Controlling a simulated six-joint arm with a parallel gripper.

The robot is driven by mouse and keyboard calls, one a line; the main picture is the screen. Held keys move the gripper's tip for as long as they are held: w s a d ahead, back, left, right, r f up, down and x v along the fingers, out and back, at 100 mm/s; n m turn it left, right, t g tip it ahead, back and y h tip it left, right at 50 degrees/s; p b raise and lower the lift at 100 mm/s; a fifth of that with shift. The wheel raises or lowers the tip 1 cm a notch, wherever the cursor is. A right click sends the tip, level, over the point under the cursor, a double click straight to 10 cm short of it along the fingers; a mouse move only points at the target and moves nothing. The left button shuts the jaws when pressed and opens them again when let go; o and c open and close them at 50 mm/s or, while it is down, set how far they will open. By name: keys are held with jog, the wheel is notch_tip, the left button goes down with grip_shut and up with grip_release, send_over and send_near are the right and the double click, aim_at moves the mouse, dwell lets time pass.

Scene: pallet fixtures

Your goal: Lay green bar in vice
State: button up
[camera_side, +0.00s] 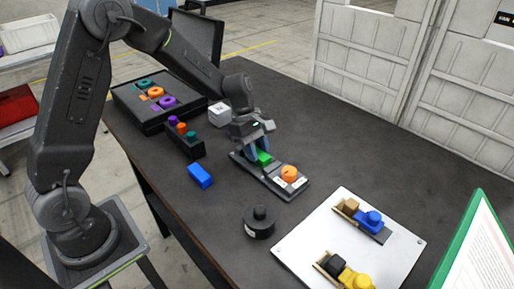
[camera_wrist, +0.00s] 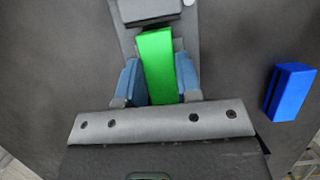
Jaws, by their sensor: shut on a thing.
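The green bar (camera_wrist: 157,62) lies between the two blue fingers of my gripper (camera_wrist: 158,82) in the wrist view, and the gripper is shut on it. In the side view a small part of the green bar (camera_side: 264,158) shows below my gripper (camera_side: 257,150). The bar is at the vice (camera_side: 287,189), a long grey fixture with an orange round knob (camera_side: 290,174) at its near end. In the wrist view the bar lies along the grey fixture (camera_wrist: 124,37). I cannot tell whether the bar touches the vice bed.
A blue block (camera_side: 200,176) lies left of the vice. A black rack (camera_side: 185,140) with coloured pegs and a black case (camera_side: 150,105) stand behind it. A black round weight (camera_side: 258,222) and a white plate (camera_side: 330,228) with two fixtures are nearer. The table's right back is clear.

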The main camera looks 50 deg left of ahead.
jog(key=shift+f, duration=0.15)
jog(key=o, duration=1)
jog(key=shift+o, duration=0.7)
jog(key=o, duration=0.3)
jog(key=shift+r, duration=4.5)
